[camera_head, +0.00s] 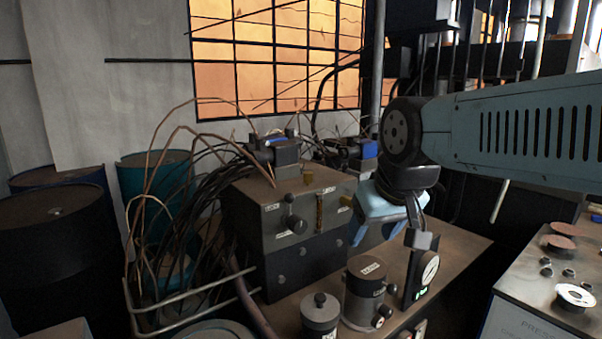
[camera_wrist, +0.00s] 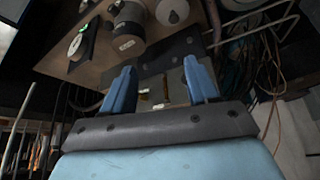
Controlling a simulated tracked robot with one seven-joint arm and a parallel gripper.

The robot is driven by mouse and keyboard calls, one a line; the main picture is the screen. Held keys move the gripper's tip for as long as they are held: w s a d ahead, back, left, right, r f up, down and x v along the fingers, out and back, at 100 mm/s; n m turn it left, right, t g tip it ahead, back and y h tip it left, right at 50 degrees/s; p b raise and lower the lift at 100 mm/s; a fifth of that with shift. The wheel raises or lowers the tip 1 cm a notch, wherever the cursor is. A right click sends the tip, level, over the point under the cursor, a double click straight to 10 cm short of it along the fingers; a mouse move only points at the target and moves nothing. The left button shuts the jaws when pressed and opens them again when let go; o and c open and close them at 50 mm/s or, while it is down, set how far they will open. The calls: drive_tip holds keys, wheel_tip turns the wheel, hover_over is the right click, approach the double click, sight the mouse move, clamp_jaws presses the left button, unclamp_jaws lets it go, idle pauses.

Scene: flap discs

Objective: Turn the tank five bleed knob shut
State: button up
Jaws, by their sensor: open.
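A dark cylindrical tank (camera_head: 365,285) with a white label on top stands on the bench in the head view. Small dark knobs (camera_head: 384,311) stick out from its right side. A shorter grey tank (camera_head: 320,316) with a knob on top stands to its left. I cannot read the labels, so I cannot tell which is tank five. Both tanks also show at the top of the wrist view, the dark one (camera_wrist: 127,22) and the grey one (camera_wrist: 172,10). My gripper (camera_wrist: 160,72) is open and empty, above the bench and apart from the tanks.
A grey box (camera_head: 320,222) with a front knob (camera_head: 296,224) stands behind the tanks. A gauge (camera_head: 429,268) on a dark stand is right of the dark tank. Cables and a metal rail (camera_head: 190,292) crowd the left. Another bench (camera_head: 535,305) is at right.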

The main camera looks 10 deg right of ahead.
drive_tip(key=w+r+n+g, duration=0.1)
drive_tip(key=w+r+n, duration=0.2)
drive_tip(key=w+r, duration=0.5)
wheel_tip(320, 180, up, 3)
drive_tip(key=n+g, duration=0.5)
drive_tip(key=n, duration=0.4)
hover_over(308, 172)
wheel_tip(308, 172, down, 13)
drive_tip(key=shift+f, duration=0.15)
drive_tip(key=shift+c, duration=0.3)
drive_tip(key=c, duration=1)
